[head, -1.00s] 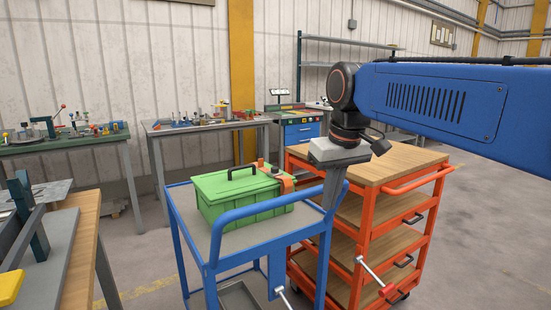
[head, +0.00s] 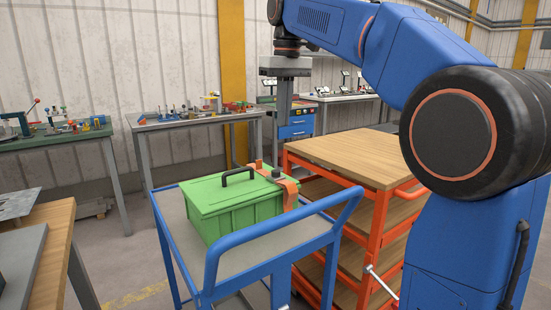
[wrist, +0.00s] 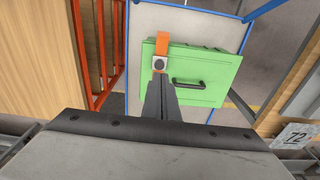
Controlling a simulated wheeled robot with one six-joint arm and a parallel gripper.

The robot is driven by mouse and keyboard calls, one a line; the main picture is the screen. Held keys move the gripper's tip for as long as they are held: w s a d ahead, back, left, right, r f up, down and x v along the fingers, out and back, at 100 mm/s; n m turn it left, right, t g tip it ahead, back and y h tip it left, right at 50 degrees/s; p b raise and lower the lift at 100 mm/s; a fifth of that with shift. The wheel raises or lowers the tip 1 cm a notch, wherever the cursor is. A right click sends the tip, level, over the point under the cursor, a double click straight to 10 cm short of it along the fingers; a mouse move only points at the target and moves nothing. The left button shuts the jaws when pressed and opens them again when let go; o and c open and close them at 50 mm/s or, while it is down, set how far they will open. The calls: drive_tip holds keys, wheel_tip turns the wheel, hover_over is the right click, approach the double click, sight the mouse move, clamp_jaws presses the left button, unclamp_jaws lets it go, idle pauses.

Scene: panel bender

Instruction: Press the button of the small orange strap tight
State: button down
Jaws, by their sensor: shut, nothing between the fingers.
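A green box (head: 232,207) with a black handle (head: 238,175) sits on the blue cart. A small orange strap (head: 290,190) runs over its right end in the head view. The strap (wrist: 193,41) also shows in the wrist view, with a grey square buckle carrying a round dark button (wrist: 158,64). My gripper (head: 277,162) points straight down, shut and empty, with its tips close above the buckle. In the wrist view my fingers (wrist: 160,80) end beside the button's lower edge. I cannot tell whether they touch it.
The blue cart (head: 240,262) has a raised rail on the near side. An orange trolley with a wooden top (head: 350,155) stands close on the right. Workbenches with small tools line the wall behind. A wooden table (head: 45,235) is at the left.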

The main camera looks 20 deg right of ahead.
sight(278, 172)
drive_tip(key=shift+w+a+r, duration=0.1)
drive_tip(key=shift+w+r, duration=0.1)
drive_tip(key=shift+w, duration=0.35)
drive_tip(key=f, duration=1.4)
drive_tip(key=shift+w+a, duration=0.2)
drive_tip(key=shift+w, duration=0.2)
